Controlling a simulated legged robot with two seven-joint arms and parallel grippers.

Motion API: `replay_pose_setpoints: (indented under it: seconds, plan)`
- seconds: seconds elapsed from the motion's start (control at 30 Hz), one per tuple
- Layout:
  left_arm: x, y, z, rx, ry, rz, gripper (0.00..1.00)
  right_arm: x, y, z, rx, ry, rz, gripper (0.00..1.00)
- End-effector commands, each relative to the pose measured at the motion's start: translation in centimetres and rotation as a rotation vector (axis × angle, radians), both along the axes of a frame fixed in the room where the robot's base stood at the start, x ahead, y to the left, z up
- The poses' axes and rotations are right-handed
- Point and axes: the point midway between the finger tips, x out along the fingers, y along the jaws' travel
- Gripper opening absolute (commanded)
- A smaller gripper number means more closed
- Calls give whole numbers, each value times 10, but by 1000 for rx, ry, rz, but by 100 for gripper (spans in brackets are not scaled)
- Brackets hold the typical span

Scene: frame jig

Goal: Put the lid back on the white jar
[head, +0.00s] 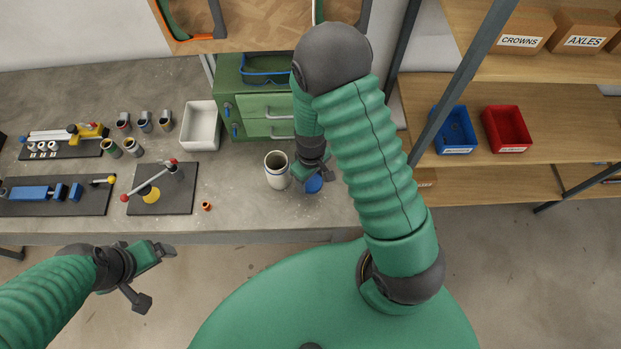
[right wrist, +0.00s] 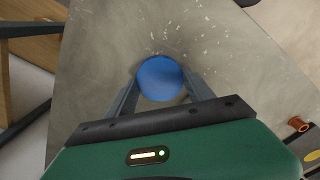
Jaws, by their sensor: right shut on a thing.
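The white jar (head: 277,172) stands upright on the grey bench in the head view, its dark open top facing up. The round blue lid (head: 314,184) is just right of the jar and apart from it. My right gripper (head: 313,177) is shut on the lid. In the right wrist view the lid (right wrist: 160,78) sits between the two fingers of that gripper (right wrist: 160,88). I cannot tell how far the lid is above the bench. The jar is not in the wrist view. My left gripper (head: 150,274) is open and empty in front of the bench.
A white bin (head: 201,126) and green drawers (head: 262,105) stand behind the jar. A dark board with a red-handled clamp (head: 160,188) and a small orange spool (head: 207,206) lie left. Blue and red bins (head: 507,129) sit on the right shelf.

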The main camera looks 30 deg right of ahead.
Motion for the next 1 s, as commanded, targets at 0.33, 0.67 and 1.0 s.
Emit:
replay_pose_setpoints:
  seconds: [0.33, 0.67, 1.0]
  plan:
    - [0, 0, -3, 0, 0, 0, 88, 0, 1, 37, -1, -5, 1, 24]
    - [0, 0, -12, 0, 0, 0, 88, -59, 63, 41, 0, -1, 8, 24]
    - [0, 0, 26, 0, -1, 0, 88, -105, 111, 56, -2, 5, 2, 24]
